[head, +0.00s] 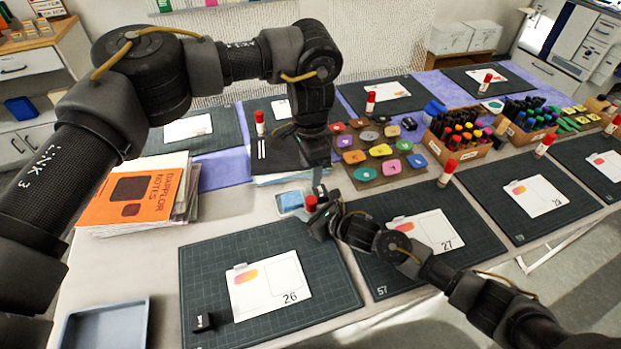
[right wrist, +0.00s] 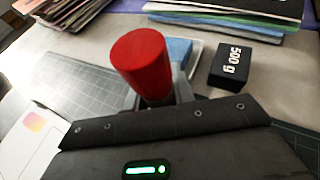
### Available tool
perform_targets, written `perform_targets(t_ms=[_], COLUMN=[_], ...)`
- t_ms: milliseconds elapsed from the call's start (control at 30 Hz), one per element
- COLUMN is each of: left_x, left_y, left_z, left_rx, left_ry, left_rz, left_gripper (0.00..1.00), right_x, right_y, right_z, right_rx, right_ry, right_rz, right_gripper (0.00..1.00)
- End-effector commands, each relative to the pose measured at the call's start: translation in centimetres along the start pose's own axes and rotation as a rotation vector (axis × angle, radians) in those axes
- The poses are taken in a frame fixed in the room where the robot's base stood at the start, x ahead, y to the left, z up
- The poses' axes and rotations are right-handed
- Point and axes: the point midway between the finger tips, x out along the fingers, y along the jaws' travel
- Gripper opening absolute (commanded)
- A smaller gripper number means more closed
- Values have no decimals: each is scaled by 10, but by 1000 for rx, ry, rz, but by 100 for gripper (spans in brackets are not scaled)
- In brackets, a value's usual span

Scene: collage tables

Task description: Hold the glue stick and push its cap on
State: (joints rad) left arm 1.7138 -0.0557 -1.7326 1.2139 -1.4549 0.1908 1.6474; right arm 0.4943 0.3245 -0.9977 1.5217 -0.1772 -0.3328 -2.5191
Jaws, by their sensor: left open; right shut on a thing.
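A glue stick with a red cap (head: 311,203) stands roughly upright between the two mats. My right gripper (head: 324,222) is shut on it from the right. In the right wrist view the red cap (right wrist: 142,65) rises above my gripper's edge; the body below is hidden, so I cannot tell how far the cap is seated. My left gripper (head: 318,187) is open and points down just above the cap, slightly right of it in the picture. A gap between them is hard to judge.
A blue pad in a small tray (head: 290,203) lies just behind the glue stick. A black 500 g weight (right wrist: 245,66) is close by. Mats with cards lie left (head: 215,300) and right (head: 370,270). Other red-capped glue sticks, such as one (head: 447,172), stand on the table. Orange notes (head: 135,196) lie left.

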Motion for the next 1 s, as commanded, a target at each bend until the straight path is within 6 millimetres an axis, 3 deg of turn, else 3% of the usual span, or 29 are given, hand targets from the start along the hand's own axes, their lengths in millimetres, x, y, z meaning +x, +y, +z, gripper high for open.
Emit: perform_targets(t_ms=[400,433,600,1000], left_x=[-9,-9,-9,-7], left_y=[0,0,0,0], left_z=[0,0,0,0], left_rx=[0,0,0,0], left_ry=[-1,-1,-1,-1], left_rz=[1,1,1,1], left_gripper=[53,53,53,53], right_x=[0,0,0,-8], right_y=[0,0,0,-1], right_z=[0,0,0,-1], right_rx=[0,0,0,0], right_ry=[1,1,0,1], right_rz=[0,0,0,-1], right_gripper=[0,26,49,51])
